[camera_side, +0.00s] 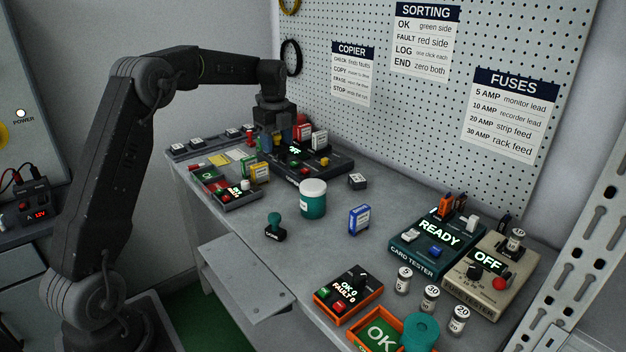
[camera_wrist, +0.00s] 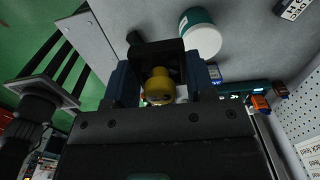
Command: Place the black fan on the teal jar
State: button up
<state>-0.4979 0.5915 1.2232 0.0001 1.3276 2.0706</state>
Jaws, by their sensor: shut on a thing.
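My gripper (camera_side: 283,137) is at the far end of the bench, low over the black copier unit. In the wrist view, its blue fingers (camera_wrist: 160,82) are closed on a dark, square-framed thing (camera_wrist: 172,47), which seems to be the black fan. A rounded yellow shape shows within its outline; I cannot tell if it is part of it. In the side view the held thing is mostly hidden. The teal jar (camera_side: 312,203) with a white lid stands upright mid-bench, nearer the side camera than my gripper. It also shows in the wrist view (camera_wrist: 204,36).
A teal stamp (camera_side: 274,221) and a blue-and-white card (camera_side: 359,220) stand near the jar. Testers (camera_side: 437,235) fill the near right. The pegboard wall (camera_side: 375,30) rises behind.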

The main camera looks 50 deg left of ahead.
send_over(313, 184)
notch_tip(313, 184, down, 6)
jog(key=shift+s+r, duration=0.1)
jog(key=shift+r, duration=0.15)
jog(key=shift+d+f, duration=0.1)
jog(key=shift+f, duration=1.95)
jog(key=shift+f, duration=0.1)
jog(key=o, duration=0.9)
